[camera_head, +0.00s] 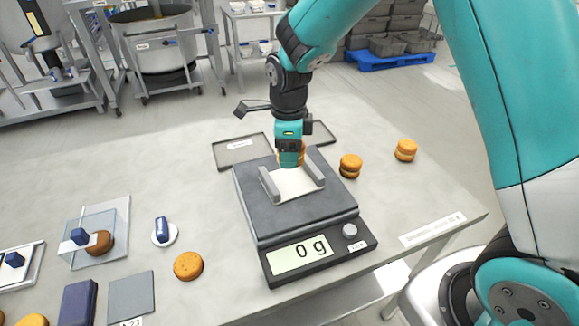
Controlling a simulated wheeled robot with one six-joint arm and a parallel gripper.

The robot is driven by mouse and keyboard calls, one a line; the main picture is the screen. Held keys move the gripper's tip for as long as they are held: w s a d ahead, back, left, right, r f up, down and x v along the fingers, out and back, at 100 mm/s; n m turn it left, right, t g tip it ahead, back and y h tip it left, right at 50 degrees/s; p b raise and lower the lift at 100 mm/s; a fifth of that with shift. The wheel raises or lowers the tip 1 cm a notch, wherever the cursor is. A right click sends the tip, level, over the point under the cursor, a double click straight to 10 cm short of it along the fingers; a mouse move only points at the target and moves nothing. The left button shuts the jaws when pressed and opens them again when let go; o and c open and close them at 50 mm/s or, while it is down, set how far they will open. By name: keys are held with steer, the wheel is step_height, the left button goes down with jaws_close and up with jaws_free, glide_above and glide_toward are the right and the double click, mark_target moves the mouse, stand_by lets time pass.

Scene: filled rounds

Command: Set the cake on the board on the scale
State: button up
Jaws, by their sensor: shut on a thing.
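The scale (296,221) is dark grey, and its display (300,253) reads 0 g. A pale board (294,184) lies on its top between two grey raised bars (269,184). My gripper (289,160) points down at the far end of the board and is shut on a golden-brown cake (301,156). The gripper hides most of this cake. I cannot tell for sure whether the cake touches the board.
Filled round cakes (350,166) and (406,150) stand right of the scale. Grey trays (242,151) lie behind it. A single round (188,266), a blue-handled stamp (162,231) and a clear stand (98,240) are at left. The table between is clear.

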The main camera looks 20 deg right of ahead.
mark_target(289, 180)
step_height(289, 180, down, 6)
steer(key=shift+f+p, duration=0.25)
steer(key=shift+p, duration=0.1)
steer(key=shift+f, duration=0.1)
steer(key=o, duration=0.7)
steer(key=shift+c, duration=0.2)
